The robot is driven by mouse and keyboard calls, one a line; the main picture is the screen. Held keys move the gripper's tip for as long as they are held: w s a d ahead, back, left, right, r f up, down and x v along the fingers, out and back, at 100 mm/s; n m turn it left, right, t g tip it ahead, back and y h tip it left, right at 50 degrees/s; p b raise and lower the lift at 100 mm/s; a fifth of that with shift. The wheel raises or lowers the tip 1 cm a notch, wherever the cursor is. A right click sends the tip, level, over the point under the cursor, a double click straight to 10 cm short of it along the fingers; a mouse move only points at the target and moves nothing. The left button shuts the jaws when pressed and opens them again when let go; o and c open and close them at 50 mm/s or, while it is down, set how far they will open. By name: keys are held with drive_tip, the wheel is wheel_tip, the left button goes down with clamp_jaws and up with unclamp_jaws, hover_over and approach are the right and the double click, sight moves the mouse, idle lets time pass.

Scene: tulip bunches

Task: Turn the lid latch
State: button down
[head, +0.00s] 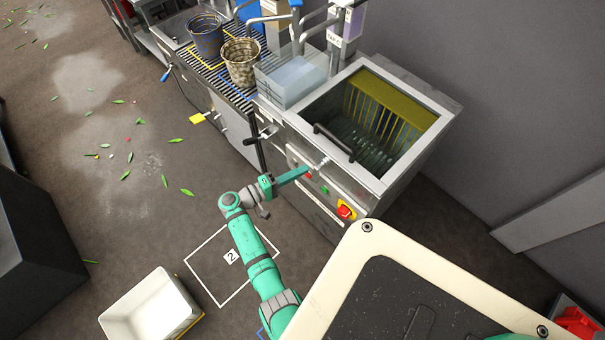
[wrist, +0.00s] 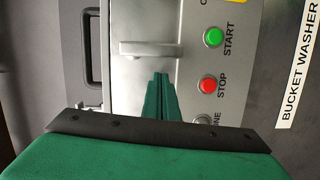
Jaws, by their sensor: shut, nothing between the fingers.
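The bucket washer (head: 395,190) is a steel machine with its lid handle (head: 333,143), a black bar, over a basin with a yellow slatted part inside. A pale metal latch (head: 321,163) sits at the front edge below that handle. In the wrist view the latch (wrist: 150,48) is a light-grey bar lying across the panel. My gripper (head: 303,171) is shut and empty, with green fingers pointing at the front panel. In the wrist view its fingertips (wrist: 161,76) lie just below the latch; whether they touch it I cannot tell.
Green START (wrist: 213,37) and red STOP (wrist: 208,85) buttons lie right of my fingers. A red emergency knob (head: 345,212) is on the panel. Buckets (head: 241,62) stand on the rack, and a white tub (head: 150,308) is on the floor.

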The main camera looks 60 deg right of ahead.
drive_tip(key=w+v, duration=0.1)
drive_tip(key=v, duration=0.9)
drive_tip(key=shift+w, duration=0.4)
drive_tip(key=shift+d+f, duration=0.15)
